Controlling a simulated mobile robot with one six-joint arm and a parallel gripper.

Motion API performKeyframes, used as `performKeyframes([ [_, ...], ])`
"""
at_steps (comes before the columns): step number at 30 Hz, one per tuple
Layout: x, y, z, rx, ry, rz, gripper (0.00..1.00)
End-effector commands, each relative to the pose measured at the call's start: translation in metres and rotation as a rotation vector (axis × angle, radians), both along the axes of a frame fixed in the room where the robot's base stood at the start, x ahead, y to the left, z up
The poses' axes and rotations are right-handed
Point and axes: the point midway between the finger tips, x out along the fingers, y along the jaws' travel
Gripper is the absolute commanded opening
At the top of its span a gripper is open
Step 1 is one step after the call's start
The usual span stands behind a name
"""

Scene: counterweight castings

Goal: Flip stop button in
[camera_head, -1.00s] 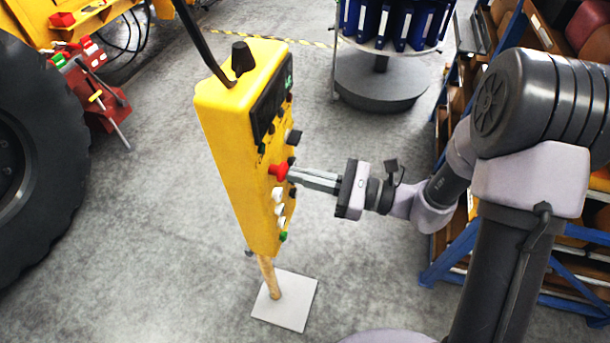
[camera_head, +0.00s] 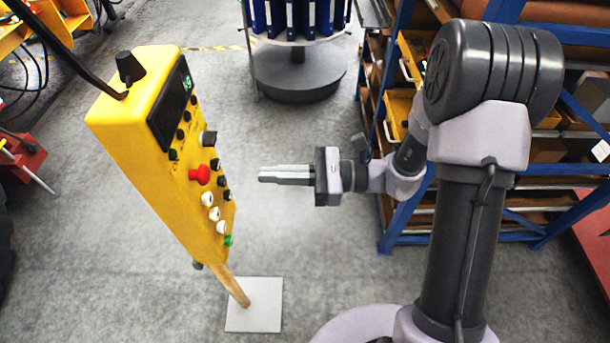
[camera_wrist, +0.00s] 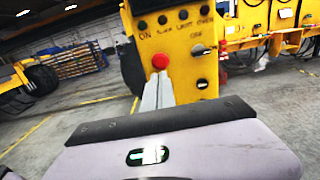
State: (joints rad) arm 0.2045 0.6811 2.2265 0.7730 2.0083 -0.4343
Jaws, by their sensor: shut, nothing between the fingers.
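The red mushroom-shaped stop button (camera_head: 200,175) sticks out of the face of a yellow control box (camera_head: 150,150). Whether it is pressed in cannot be told. The box stands on a post and leans in the head view. My gripper (camera_head: 262,174) is shut and empty, pointing at the box from the right, with a clear gap between its fingertips and the button. In the wrist view the red button (camera_wrist: 160,61) shows just beyond the fingertips (camera_wrist: 160,78), on the yellow panel (camera_wrist: 178,45).
Black, white and green buttons surround the red one. A grey base plate (camera_head: 254,305) holds the post. A blue-framed shelf rack (camera_head: 395,225) stands behind my arm. Bare floor lies between.

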Motion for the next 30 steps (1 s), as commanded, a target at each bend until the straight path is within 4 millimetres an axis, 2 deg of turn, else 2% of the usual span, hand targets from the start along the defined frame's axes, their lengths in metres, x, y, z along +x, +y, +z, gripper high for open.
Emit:
performKeyframes([
  [3,-0.001,-0.025,-0.001,0.000,0.000,-0.004,0.00],
  [9,-0.003,-0.047,-0.002,0.000,0.000,0.000,0.00],
  [25,-0.006,-0.048,-0.003,-0.012,-0.010,0.012,0.00],
  [26,-0.010,-0.046,-0.004,-0.031,-0.026,0.031,0.00],
  [28,-0.033,-0.038,-0.013,-0.131,-0.107,0.119,0.00],
  [30,-0.070,-0.031,-0.032,-0.312,-0.247,0.256,0.00],
])
